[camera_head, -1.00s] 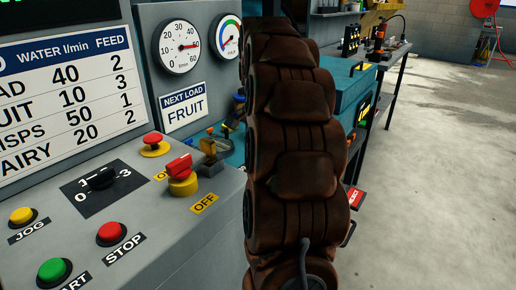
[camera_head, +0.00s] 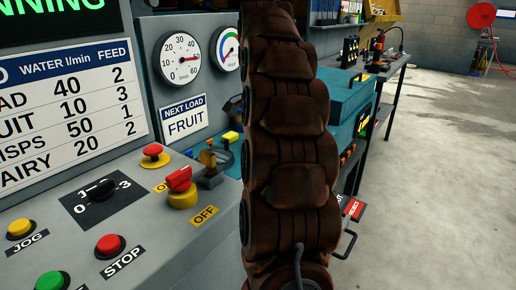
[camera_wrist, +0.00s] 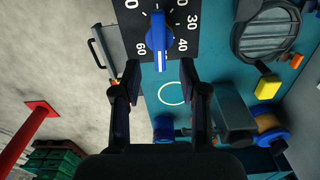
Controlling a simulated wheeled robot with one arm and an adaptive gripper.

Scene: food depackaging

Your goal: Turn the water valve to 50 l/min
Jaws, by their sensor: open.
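The blue valve knob (camera_wrist: 159,38) sits at the top middle of the wrist view, on a dark plate (camera_wrist: 190,50) with white numbers. Readable marks include 60 at its lower left, and 40 and 30 to its right. The knob's long grip lies roughly vertical in the picture; its exact setting is unclear. In the head view, a round 0-to-60 gauge (camera_head: 174,68) has a red needle pointing right. My arm hides the valve and gripper there.
The control panel has a red stop button (camera_head: 109,245), a green button (camera_head: 51,281), a black selector (camera_head: 99,191) and a red-and-yellow switch (camera_head: 180,188). A sign (camera_head: 184,119) reads NEXT LOAD FRUIT.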

